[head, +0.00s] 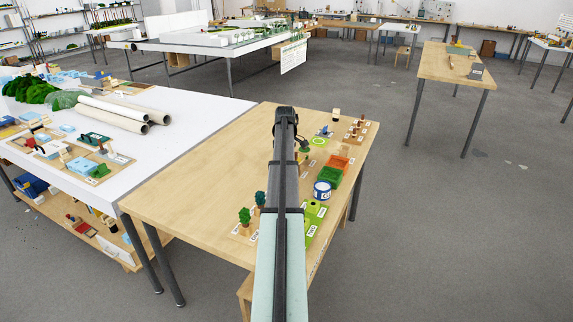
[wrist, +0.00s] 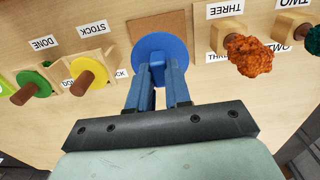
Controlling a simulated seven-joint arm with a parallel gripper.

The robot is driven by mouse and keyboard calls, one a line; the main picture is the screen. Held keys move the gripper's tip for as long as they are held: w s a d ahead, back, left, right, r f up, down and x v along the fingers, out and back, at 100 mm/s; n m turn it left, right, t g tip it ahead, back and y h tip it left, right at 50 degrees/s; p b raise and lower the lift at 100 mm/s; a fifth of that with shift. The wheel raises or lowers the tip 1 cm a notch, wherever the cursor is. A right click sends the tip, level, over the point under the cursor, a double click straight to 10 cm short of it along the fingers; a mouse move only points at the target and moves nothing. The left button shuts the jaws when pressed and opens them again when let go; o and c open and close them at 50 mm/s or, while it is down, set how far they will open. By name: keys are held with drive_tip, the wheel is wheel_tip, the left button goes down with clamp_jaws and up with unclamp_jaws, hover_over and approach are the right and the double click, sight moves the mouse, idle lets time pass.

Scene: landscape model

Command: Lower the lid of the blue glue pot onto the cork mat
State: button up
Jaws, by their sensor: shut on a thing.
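My gripper (wrist: 158,78) is shut on the blue lid (wrist: 160,46) in the wrist view, with its fingers around the small blue knob at the lid's middle. The lid is a round blue disc. The brown cork mat (wrist: 174,23) shows behind it; the lid covers much of the mat from this angle. I cannot tell whether the lid touches the mat or is above it. The blue glue pot (head: 322,191), with a white band, stands to the right of my arm in the head view. There my arm hides the lid, the mat and the fingertips.
In the wrist view an orange tree (wrist: 249,56) on a wooden block is right of the lid. Yellow (wrist: 82,77) and green (wrist: 32,83) discs with brown pegs are left. The table's left part (head: 190,185) is clear.

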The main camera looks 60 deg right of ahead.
drive_tip(key=shift+f, duration=0.25)
drive_tip(key=shift+f, duration=2.6)
drive_tip(key=o, duration=0.9)
drive_tip(key=shift+r, duration=0.15)
drive_tip(key=shift+r, duration=3.4)
drive_tip(key=shift+w, duration=0.1)
